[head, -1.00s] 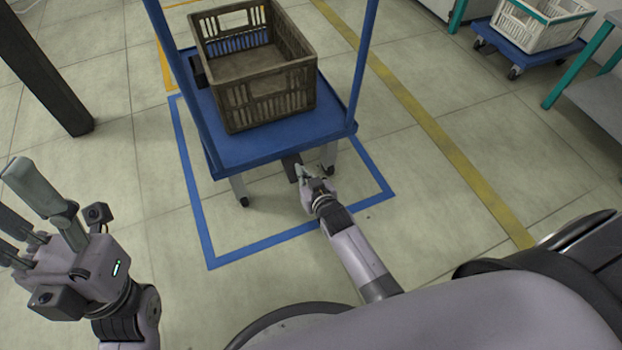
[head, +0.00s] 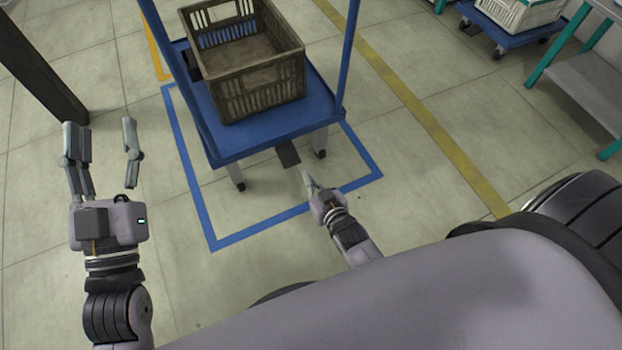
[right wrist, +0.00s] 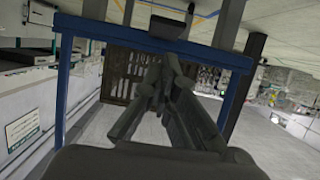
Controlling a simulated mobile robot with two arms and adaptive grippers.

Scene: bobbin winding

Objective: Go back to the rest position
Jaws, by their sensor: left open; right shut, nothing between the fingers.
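My left gripper (head: 103,150) is at the left of the head view, fingers spread apart and empty, above bare floor. My right gripper (head: 307,182) is low in front of the blue cart (head: 270,138), its fingers together with nothing between them. It is apart from the cart in the head view, near a dark pedal-like plate (head: 287,153) under the cart's front edge. In the right wrist view its closed fingers (right wrist: 158,75) point towards the cart's blue frame (right wrist: 150,38).
A brown crate (head: 262,98) stands on the cart, inside a blue floor outline (head: 256,230). A dark post (head: 40,70) is at the upper left. A white crate (head: 523,13) on another blue dolly and a grey bench (head: 590,85) are at the upper right. The floor around the cart is clear.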

